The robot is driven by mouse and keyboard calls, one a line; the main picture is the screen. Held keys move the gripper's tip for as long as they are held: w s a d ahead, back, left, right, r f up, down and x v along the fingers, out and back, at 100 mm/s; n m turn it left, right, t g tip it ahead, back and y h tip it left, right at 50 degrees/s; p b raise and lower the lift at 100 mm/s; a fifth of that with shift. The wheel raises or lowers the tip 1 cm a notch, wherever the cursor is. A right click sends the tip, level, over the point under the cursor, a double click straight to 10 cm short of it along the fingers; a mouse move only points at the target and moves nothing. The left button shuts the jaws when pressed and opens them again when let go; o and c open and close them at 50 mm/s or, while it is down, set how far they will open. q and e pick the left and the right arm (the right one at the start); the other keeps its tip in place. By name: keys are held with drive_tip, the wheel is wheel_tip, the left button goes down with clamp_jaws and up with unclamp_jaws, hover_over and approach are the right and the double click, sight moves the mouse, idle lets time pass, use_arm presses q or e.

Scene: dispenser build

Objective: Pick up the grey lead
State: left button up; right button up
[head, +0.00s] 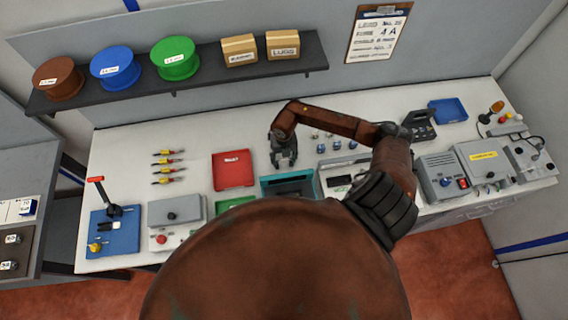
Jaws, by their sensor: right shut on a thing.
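My right gripper (284,160) is above the worktable, just right of the red tray (233,181) and behind the teal-rimmed bin (289,176). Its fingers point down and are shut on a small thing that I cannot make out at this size. No separate grey lead can be told apart. Several short leads or connectors with yellow and red parts (168,171) lie in a column on the left half of the table. My left gripper is not in view.
A row of small blue and grey parts (337,145) stands right of the gripper, near my forearm. Grey boxes (438,174) fill the right end of the table. A blue tray (448,111) lies at the back. A shelf (200,86) with spools overhangs the back left.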

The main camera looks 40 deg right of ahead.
drive_tip(key=shift+c, duration=0.9)
drive_tip(key=shift+r, duration=0.1)
